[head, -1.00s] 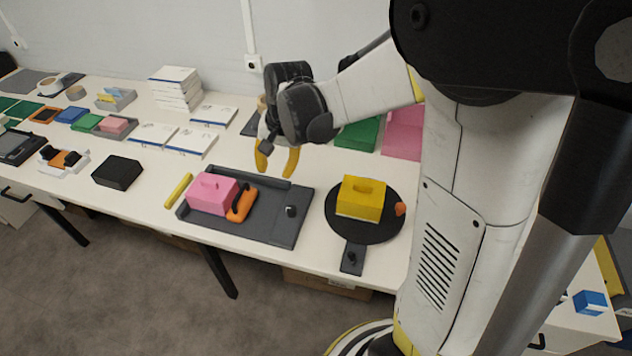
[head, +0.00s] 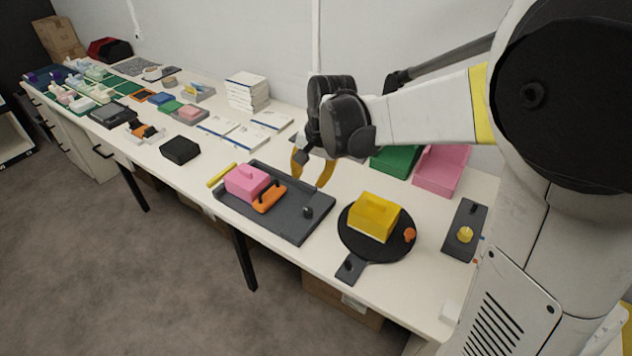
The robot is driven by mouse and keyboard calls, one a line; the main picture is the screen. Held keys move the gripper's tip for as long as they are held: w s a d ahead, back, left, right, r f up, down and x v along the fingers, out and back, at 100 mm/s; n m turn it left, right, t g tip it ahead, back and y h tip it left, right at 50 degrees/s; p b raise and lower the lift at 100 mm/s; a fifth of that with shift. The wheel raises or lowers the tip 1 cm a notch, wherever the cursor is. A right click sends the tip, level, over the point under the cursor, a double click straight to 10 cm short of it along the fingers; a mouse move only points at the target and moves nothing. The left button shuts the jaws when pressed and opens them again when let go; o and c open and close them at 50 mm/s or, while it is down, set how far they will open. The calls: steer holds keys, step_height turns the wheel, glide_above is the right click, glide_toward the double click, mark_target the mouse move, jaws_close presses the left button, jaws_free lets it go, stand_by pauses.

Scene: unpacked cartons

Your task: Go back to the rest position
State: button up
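My gripper (head: 312,175) hangs above the far edge of the dark grey tray (head: 290,226), its two yellow fingers spread apart with nothing between them. A pink block with a handle (head: 243,184) and an orange handled piece (head: 268,198) sit side by side on the tray's left part. A yellow block (head: 374,216) stands on a round black plate (head: 353,245) right of the tray. My arm comes in from the right and hides part of the table behind it.
Green (head: 396,160) and pink (head: 440,170) bins stand behind the plate. A dark box with a yellow knob (head: 465,230) is at the right. A black box (head: 180,150), a yellow bar (head: 221,175) and white book stacks (head: 247,92) lie leftward. The grey floor in front is open.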

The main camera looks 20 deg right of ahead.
steer(key=shift+s, duration=0.1)
stand_by(0.5)
steer(key=s+r+n+t+b, duration=0.1)
steer(key=s+r+n+t, duration=0.3)
steer(key=s, duration=1.6)
steer(key=n, duration=0.3)
steer(key=shift+s+a+n+h, duration=0.2)
steer(key=shift+a+n+h, duration=0.1)
steer(key=shift+a+h, duration=0.1)
stand_by(0.7)
